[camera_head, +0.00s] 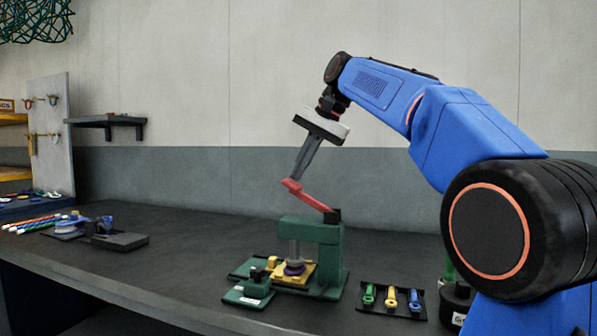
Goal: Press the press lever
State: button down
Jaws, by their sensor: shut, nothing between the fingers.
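The press (318,232) is a green frame standing on the dark bench. Its red press lever (308,197) slopes up to the left from a black pivot at the top right of the press. My gripper (296,178) is shut and empty, pointing down, with its fingertips at the raised outer end of the lever. They look to be touching or very close; I cannot tell which.
A small green block fixture (248,293) sits in front of the press. A black tray (377,307) with green, yellow and blue pieces lies to its right. Coloured rods (30,223) and a dark flat box (120,241) are at the left. The bench between is clear.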

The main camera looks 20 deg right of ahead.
aim_at(289, 180)
jog(key=shift+w+a+f, duration=0.1)
jog(key=shift+a+f, duration=0.05)
jog(key=shift+f, duration=0.1)
dwell(0.3)
jog(key=shift+w+a+f, duration=0.35)
jog(key=shift+a+f, duration=0.15)
jog(key=shift+f, duration=0.1)
jog(key=shift+w+a+f, duration=0.3)
jog(key=shift+a+f, duration=0.15)
jog(key=shift+f, duration=0.15)
jog(key=shift+x, duration=1.55)
jog(key=shift+f, duration=0.45)
jog(key=v, duration=1.8)
jog(key=shift+s+a, duration=0.1)
